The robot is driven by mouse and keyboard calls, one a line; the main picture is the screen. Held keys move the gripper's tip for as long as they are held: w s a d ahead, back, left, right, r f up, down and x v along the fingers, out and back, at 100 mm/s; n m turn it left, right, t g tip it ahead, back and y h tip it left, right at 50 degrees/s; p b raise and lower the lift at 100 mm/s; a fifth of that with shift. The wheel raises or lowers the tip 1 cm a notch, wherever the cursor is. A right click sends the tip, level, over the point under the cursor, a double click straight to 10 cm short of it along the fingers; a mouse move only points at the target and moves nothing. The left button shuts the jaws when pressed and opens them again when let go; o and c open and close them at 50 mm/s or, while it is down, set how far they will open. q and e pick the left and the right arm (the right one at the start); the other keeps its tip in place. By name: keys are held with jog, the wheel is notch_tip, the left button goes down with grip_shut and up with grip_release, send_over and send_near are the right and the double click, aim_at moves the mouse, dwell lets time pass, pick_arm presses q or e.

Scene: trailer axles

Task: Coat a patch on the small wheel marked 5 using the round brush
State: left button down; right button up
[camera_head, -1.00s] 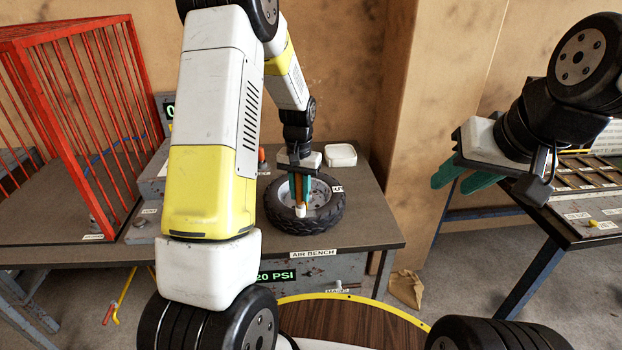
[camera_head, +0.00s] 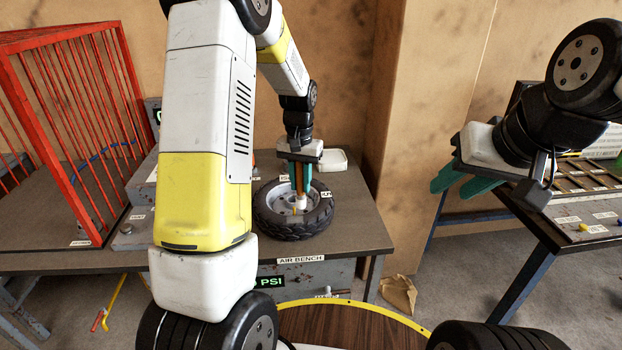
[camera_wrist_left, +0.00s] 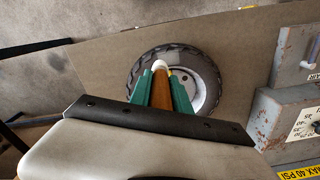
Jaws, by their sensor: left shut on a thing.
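A small black-tyred wheel with a grey rim (camera_head: 268,212) lies flat on the air bench (camera_head: 350,225); it also shows in the left wrist view (camera_wrist_left: 139,76). Small labels sit at its edge, too small to read. My left gripper (camera_head: 300,180) is shut on a brush with a brown handle (camera_head: 299,184) and a pale round tip (camera_head: 301,202). The brush points down over the wheel's rim; I cannot tell whether the tip touches. In the left wrist view the brush (camera_wrist_left: 162,92) lies between the green fingers. My right gripper (camera_head: 460,182) is at the right, away from the wheel.
A red barred cage (camera_head: 75,120) stands at the left of the bench. A white dish (camera_head: 332,160) sits behind the wheel. A second table (camera_head: 545,225) with labelled slots is at the right. A wooden round top (camera_head: 350,325) is in front.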

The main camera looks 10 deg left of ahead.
aim_at(300, 194)
pick_arm(q)
jog(key=shift+r, duration=1.55)
